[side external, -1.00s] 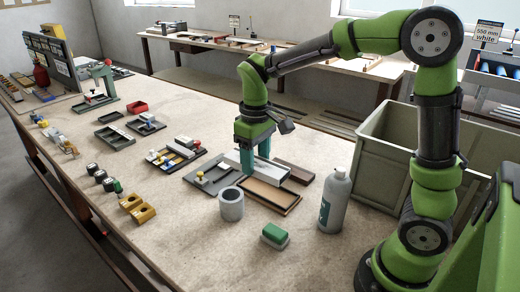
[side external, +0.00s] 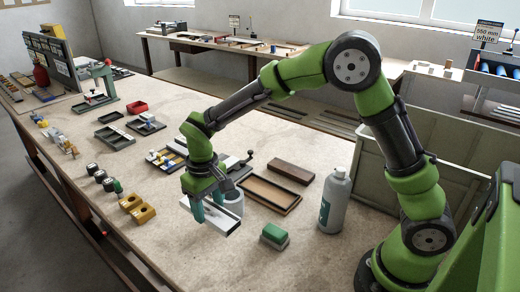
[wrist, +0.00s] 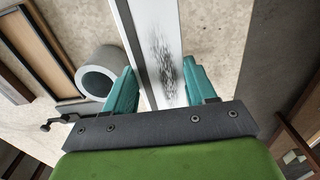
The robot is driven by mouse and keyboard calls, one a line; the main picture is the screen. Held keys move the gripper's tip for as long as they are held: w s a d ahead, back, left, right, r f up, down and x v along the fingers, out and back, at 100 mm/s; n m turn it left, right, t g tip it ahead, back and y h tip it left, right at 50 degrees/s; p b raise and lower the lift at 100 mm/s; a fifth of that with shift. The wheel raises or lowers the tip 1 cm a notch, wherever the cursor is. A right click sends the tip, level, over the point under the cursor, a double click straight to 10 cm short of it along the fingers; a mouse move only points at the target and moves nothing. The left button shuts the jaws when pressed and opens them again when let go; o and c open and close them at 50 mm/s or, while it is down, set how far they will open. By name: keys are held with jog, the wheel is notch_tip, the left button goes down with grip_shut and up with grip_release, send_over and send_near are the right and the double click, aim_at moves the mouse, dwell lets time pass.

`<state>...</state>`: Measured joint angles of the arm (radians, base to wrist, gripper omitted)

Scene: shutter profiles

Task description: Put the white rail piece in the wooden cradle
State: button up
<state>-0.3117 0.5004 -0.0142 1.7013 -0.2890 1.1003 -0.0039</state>
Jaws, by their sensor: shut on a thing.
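The white rail piece (side external: 226,222) is long, with a grooved end, and is held above the table's near side. My gripper (side external: 207,206) is shut on it. In the wrist view the rail (wrist: 167,60) runs between my gripper's teal fingers (wrist: 160,92), with dark scuff marks on its face. Two ochre blocks with dark hollows (side external: 137,207) stand left of the rail, apart from it; they look like the wooden cradle, though I cannot be certain.
A grey hollow cylinder (side external: 234,203) stands close behind the rail. A shallow wooden tray (side external: 270,195), a dark brown block (side external: 291,171), a green-topped block (side external: 274,236) and a bottle (side external: 335,203) are to the right. Dark knobs (side external: 101,177) lie left. The table's front is clear.

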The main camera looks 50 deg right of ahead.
aim_at(213, 237)
notch_tip(213, 237, down, 8)
jog(key=shift+r, duration=0.25)
jog(key=shift+f, duration=0.1)
jog(key=shift+f, duration=0.15)
jog(key=o, duration=1.1)
jog(key=shift+c, duration=0.2)
